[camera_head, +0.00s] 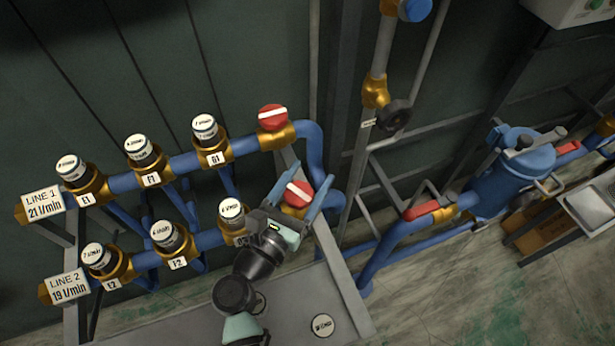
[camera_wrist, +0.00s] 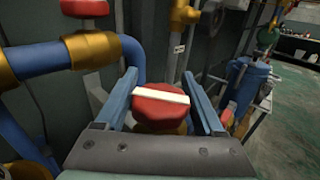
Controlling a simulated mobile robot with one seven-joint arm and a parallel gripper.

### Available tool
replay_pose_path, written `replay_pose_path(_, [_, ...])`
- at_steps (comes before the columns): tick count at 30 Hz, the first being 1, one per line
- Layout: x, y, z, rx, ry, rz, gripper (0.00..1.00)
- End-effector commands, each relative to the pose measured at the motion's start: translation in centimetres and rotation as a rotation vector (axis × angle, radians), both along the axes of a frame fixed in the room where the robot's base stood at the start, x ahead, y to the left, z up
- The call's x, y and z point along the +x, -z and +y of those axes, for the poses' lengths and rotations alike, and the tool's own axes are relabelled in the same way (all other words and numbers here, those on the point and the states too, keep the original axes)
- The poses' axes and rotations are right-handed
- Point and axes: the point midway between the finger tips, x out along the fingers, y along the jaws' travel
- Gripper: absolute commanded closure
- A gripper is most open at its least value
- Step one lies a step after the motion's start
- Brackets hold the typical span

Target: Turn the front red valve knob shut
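The front red valve knob (camera_head: 297,194) has a white bar across its top and sits on a brass fitting at the right end of the lower blue pipe. In the wrist view the same knob (camera_wrist: 160,107) lies between the two blue fingers of my gripper (camera_wrist: 167,92). The fingers stand on either side of it. A gap shows at the right finger; the left finger is close to the knob, and I cannot tell if it touches. My gripper (camera_head: 303,200) also shows around the knob in the head view. The knob's underside is hidden.
A second red knob (camera_head: 273,117) sits behind on the upper pipe. Several labelled gauges line both pipes at left, including one (camera_head: 231,210) close beside my gripper. A blue pipe bend (camera_head: 317,150) is just right. A red-handled valve (camera_head: 421,211) and blue tank (camera_head: 515,170) stand farther right.

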Motion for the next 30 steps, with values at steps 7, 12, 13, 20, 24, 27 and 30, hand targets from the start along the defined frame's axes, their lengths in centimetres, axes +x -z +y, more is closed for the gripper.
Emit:
replay_pose_path(7, [0.0, 0.0, 0.0, 0.0, 0.0, 0.0, 0.06])
replay_pose_path(12, [0.0, -0.2, 0.0, 0.0, 0.0, -0.001, 0.06])
replay_pose_path(13, [0.0, -0.3, 0.0, 0.0, 0.0, -0.001, 0.06])
replay_pose_path(20, [0.0, -4.0, 0.0, 0.003, 0.0, -0.005, 0.06])
replay_pose_path(24, [0.0, -6.8, 0.0, 0.002, 0.0, -0.005, 0.06])
replay_pose_path(27, [0.0, -8.4, 0.0, 0.001, -0.001, -0.004, 0.06])
replay_pose_path(30, [0.0, -9.5, 0.0, 0.001, -0.001, -0.003, 0.06])
